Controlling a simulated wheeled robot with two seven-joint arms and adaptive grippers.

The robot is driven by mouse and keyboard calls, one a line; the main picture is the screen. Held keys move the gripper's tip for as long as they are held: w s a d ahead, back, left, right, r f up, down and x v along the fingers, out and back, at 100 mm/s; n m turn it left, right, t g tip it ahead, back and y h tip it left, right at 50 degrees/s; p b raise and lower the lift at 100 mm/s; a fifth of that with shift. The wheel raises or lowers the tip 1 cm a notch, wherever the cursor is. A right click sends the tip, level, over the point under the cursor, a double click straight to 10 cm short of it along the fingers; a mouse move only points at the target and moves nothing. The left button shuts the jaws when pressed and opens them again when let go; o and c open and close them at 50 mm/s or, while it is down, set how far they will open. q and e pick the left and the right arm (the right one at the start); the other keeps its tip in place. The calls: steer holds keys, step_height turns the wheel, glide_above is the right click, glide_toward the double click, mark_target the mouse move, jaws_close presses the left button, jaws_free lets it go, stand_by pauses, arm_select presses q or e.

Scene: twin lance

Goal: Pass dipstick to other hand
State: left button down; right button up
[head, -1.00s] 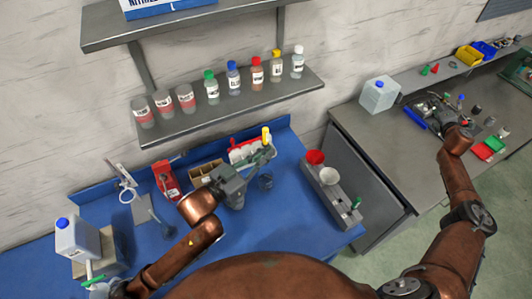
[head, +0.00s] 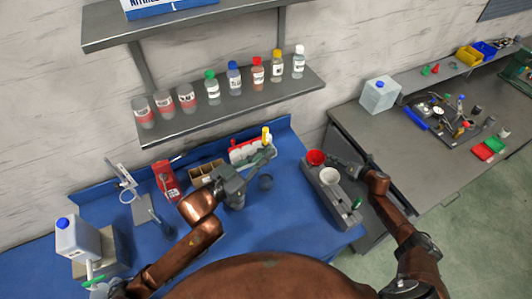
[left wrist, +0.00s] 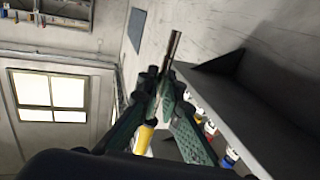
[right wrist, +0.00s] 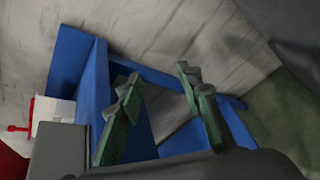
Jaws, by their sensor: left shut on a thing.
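The dipstick (left wrist: 143,139) has a yellow grip, with a thin metal rod on the other side of the fingers in the left wrist view. Its yellow end (head: 266,131) shows in the head view above the blue bench. My left gripper (head: 268,154) is shut on it; its green fingers (left wrist: 160,98) close around it in the left wrist view. My right gripper (head: 340,163) is beside the funnels, well to the right of the dipstick. In the right wrist view its green fingers (right wrist: 158,84) stand apart with nothing between them.
A grey holder (head: 335,203) carries a red funnel (head: 315,157) and a white funnel (head: 329,175), close to my right gripper. A shelf (head: 240,100) with several bottles hangs above the bench. A white jug (head: 79,240) stands at left. Blue bench surface (head: 270,220) in front is clear.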

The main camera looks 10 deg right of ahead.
steer(key=s+d+f+m+g+h, duration=0.1)
steer(key=s+d+f+m+h, duration=0.15)
steer(key=s+f+m, duration=0.45)
steer(key=s+d+f+m+g+h, duration=0.1)
steer(key=s+d+f+m+h, duration=0.2)
steer(key=s+f, duration=0.85)
steer(key=s+d+f+m+g+h, duration=0.15)
steer(key=s+d+f+m, duration=0.3)
steer(key=s+f, duration=0.45)
steer(key=s+a+f+m+g, duration=0.2)
steer(key=s+a+f+m, duration=0.3)
steer(key=s, duration=0.7)
steer(key=s+a+f+m+g, duration=0.3)
steer(key=s+a+f+m, duration=0.3)
steer(key=s+a, duration=0.3)
steer(key=s+a+f+m+g+y, duration=0.1)
steer(key=s+a+f+m, duration=0.4)
steer(key=s, duration=1.2)
steer(key=shift+a+f+g, duration=0.65)
steer(key=shift+a+g, duration=0.1)
steer(key=shift+a, duration=0.35)
